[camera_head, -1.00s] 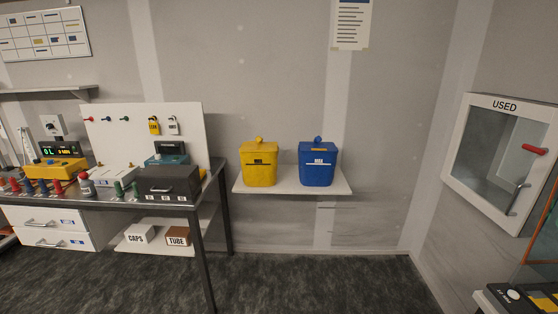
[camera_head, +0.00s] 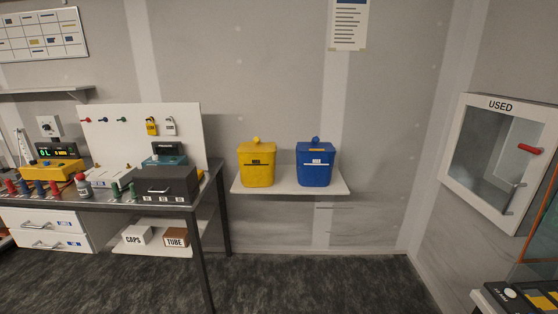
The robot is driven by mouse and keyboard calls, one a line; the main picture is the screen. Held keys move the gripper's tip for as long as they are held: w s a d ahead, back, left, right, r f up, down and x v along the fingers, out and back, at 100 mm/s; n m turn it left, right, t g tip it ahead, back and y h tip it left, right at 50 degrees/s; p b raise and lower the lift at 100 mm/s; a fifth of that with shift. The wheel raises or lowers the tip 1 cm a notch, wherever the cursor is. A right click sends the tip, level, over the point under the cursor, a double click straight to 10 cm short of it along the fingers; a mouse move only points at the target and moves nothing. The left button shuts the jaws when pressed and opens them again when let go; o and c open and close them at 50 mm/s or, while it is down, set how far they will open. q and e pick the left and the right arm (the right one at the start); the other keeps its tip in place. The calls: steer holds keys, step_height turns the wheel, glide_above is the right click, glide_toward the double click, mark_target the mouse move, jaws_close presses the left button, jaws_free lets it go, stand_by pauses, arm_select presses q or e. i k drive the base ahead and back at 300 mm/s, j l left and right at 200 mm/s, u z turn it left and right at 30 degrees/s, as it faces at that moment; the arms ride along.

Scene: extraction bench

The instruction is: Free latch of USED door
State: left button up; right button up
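The USED door (camera_head: 465,187) is a white-framed glass door on a wall cabinet at the right side of the head view, with the word USED on its top frame. It looks shut. A red latch handle (camera_head: 530,149) sits at the right part of the door. A grey bar handle (camera_head: 514,199) is below it on the frame. Neither of my grippers shows in the view.
A shelf (camera_head: 291,191) holds a yellow bin (camera_head: 257,164) and a blue bin (camera_head: 315,164). A bench (camera_head: 212,181) with several items stands at the left. A dark unit (camera_head: 492,290) with a glass panel is at the lower right. The middle floor is clear.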

mark_target(536, 151)
steer(key=z, duration=1.55)
